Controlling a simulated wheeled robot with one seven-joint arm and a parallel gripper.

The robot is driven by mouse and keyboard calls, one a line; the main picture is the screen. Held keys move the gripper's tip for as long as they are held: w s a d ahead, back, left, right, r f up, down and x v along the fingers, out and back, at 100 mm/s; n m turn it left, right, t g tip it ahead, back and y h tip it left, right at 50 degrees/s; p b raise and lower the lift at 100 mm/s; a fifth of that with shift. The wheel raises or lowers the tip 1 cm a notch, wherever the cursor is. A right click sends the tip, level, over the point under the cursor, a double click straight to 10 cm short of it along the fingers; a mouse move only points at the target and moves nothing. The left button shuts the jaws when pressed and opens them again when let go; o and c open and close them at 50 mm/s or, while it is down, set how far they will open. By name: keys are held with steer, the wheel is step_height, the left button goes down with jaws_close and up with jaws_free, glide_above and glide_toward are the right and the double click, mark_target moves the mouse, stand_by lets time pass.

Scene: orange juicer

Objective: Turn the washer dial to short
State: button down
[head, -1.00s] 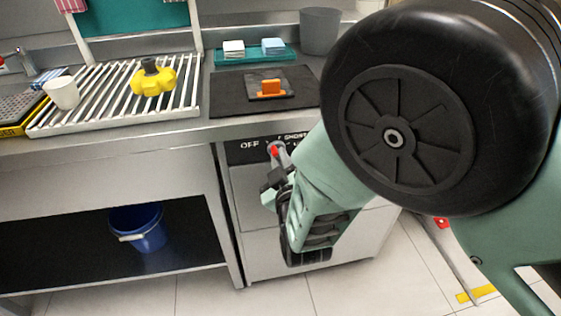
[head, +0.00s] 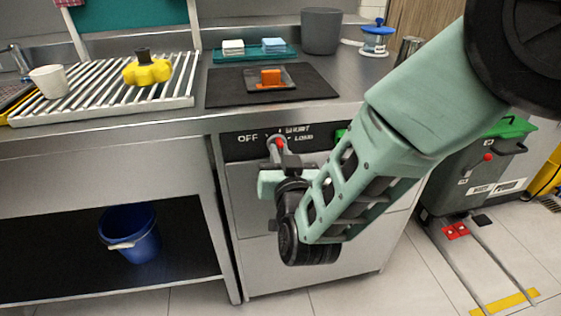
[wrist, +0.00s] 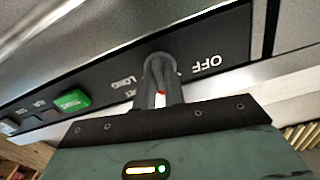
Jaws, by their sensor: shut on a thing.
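The washer (head: 320,255) is the steel-fronted unit under the counter at the middle. Its black control panel (head: 243,149) carries the white words OFF at left, SHORT at upper right and LONG below SHORT. The dial (head: 279,141), with a red mark, sits between OFF and the other two words. My gripper (head: 276,153) is shut on the dial from the front. In the wrist view both fingers of my gripper (wrist: 160,85) flank the dial, and a bit of red shows between them. The dial's exact pointing is hard to read, as the fingers cover much of it.
A green button (wrist: 72,101) is on the panel, on the LONG side of the dial. The counter (head: 120,130) edge runs above the panel. A blue bucket (head: 130,233) stands on the lower shelf at left. A grey bin (head: 470,170) with green lid stands at right.

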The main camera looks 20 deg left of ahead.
steer(key=shift+m+b, duration=0.35)
steer(key=shift+m, duration=0.15)
steer(key=c, duration=1.5)
jaws_free()
steer(key=v, duration=1.7)
steer(key=shift+s, duration=0.25)
